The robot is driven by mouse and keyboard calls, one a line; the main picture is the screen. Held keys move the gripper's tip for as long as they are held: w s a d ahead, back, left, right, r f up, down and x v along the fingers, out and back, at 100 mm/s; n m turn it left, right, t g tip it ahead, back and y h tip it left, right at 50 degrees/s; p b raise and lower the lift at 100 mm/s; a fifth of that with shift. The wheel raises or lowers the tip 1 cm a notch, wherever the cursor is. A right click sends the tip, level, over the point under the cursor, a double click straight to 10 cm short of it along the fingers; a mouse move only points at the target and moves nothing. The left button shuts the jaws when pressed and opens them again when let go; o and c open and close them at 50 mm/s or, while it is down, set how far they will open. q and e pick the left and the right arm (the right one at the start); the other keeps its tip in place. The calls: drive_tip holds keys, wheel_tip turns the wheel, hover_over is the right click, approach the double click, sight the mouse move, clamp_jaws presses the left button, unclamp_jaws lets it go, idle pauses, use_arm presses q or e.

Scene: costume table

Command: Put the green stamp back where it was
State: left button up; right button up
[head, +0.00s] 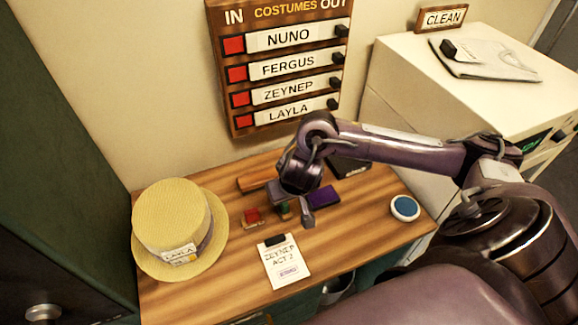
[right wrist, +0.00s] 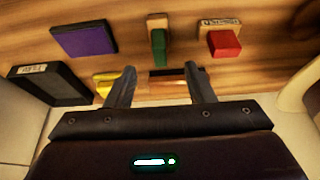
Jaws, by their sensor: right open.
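The green stamp (head: 284,210) sits on the wooden table, between the red stamp (head: 252,217) and the purple ink pad (head: 324,197). In the right wrist view the green stamp (right wrist: 159,45) shows its green handle and wooden block, beyond my fingertips and roughly in line with the gap between them. My right gripper (head: 291,213) is open and empty, close above the table at the green stamp; one finger partly hides the stamp in the head view. The gripper also shows in the right wrist view (right wrist: 159,86). My left gripper is out of view.
A card (head: 284,266) lies in front, a straw hat (head: 170,219) left, a round blue pad (head: 404,207) right. A sign board (head: 286,66) hangs behind.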

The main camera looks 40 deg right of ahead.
drive_tip(key=shift+v, duration=1.65)
